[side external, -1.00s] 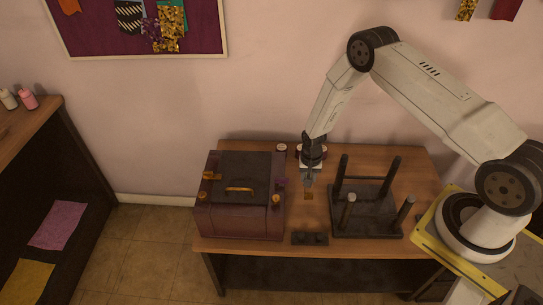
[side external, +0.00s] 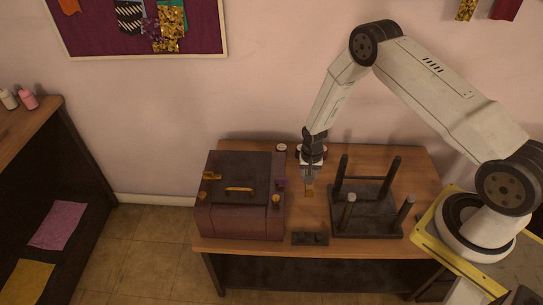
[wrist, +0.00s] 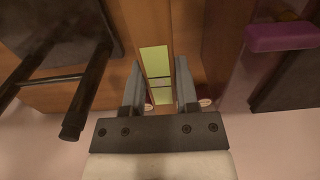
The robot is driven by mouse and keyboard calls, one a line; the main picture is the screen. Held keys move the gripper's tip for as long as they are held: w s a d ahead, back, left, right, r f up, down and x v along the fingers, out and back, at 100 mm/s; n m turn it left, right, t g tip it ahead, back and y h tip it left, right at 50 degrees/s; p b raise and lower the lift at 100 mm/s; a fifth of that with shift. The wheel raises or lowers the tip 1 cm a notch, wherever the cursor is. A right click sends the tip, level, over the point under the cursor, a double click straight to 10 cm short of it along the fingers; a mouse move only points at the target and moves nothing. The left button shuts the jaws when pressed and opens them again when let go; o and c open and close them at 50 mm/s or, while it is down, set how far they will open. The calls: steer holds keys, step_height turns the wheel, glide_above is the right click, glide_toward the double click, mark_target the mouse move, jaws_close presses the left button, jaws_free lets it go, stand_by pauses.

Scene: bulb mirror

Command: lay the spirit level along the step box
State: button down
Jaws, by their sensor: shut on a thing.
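My gripper (side external: 309,178) points down over the table between a maroon box and an upturned stool. It is shut on a slim orange-brown bar with yellow-green faces (wrist: 155,62), seen between the fingers (wrist: 159,88) in the wrist view; this looks like the spirit level. In the side view only its small orange end (side external: 309,191) shows below the fingertips. The maroon box (side external: 238,222), with a dark top and brass handle, stands to the left and may be the step box; I cannot be sure. The level is apart from it.
The dark upturned stool (side external: 367,220) stands to the right with its legs up. A small dark block (side external: 310,238) lies at the table's front edge. Small round jars (side external: 282,148) stand at the back. Bare tabletop (side external: 300,215) lies between box and stool.

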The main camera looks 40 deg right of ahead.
steer(key=shift+r, duration=0.1)
step_height(320, 180, up, 12)
steer(key=m, duration=1.8)
glide_above(238, 210)
steer(key=shift+f, duration=2.5)
steer(key=shift+f, duration=0.15)
steer(key=shift+f, duration=2)
steer(key=shift+f, duration=0.8)
